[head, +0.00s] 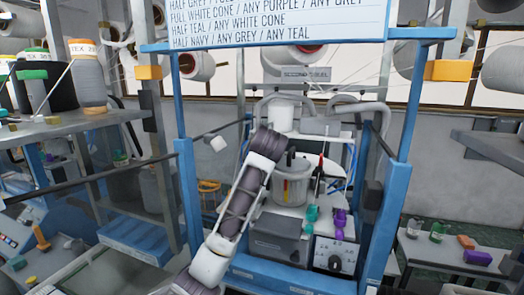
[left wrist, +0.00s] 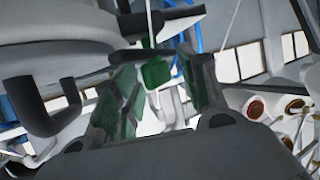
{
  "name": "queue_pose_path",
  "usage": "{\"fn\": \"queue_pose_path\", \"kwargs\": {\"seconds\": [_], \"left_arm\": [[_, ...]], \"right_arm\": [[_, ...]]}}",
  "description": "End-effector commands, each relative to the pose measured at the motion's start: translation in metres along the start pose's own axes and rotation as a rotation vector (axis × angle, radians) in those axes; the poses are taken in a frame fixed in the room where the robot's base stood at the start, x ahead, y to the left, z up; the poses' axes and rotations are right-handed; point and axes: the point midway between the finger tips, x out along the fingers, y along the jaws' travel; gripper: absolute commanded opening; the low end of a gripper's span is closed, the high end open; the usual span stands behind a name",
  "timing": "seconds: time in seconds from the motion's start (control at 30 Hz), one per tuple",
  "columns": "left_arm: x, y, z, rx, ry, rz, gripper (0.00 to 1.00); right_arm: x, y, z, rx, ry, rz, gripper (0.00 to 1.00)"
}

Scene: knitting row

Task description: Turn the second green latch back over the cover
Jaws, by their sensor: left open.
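My left gripper (left wrist: 158,92) is open in the left wrist view, its two green-faced fingers spread apart. A small green piece that looks like a latch (left wrist: 155,73) shows between the fingertips; I cannot tell whether they touch it. A large grey rounded body, possibly the cover (left wrist: 60,30), fills the upper left there, with a dark bent handle. In the head view my left arm reaches up in the middle of the blue frame; its gripper is not clear, and the latch cannot be made out. My right gripper is not in view.
A clear bucket (head: 292,188) stands behind my arm on a white worktop, beside teal (head: 312,213) and purple (head: 340,222) pieces. A grey box (head: 278,238) and a dial panel (head: 335,258) are below. Blue posts (head: 397,150) flank the bay. Yarn cones (head: 88,75) stand on the left shelf.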

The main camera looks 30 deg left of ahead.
Motion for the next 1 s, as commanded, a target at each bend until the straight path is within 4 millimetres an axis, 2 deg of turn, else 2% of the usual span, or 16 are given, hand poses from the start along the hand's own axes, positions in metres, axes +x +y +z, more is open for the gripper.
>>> {"fn": "queue_pose_path", "kwargs": {"seconds": [0.27, 0.6, 1.0], "left_arm": [[0.0009, -0.0001, 0.0003, 0.0, 0.0, 0.0, 0.43], [0.0006, 0.0001, 0.0002, 0.0, 0.0, 0.0, 0.01], [0.0005, 0.0003, 0.0004, 0.0, 0.0, 0.001, 0.0]], "right_arm": [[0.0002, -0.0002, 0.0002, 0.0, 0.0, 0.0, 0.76], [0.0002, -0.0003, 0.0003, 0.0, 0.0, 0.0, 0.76], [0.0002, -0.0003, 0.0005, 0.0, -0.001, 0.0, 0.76]]}}
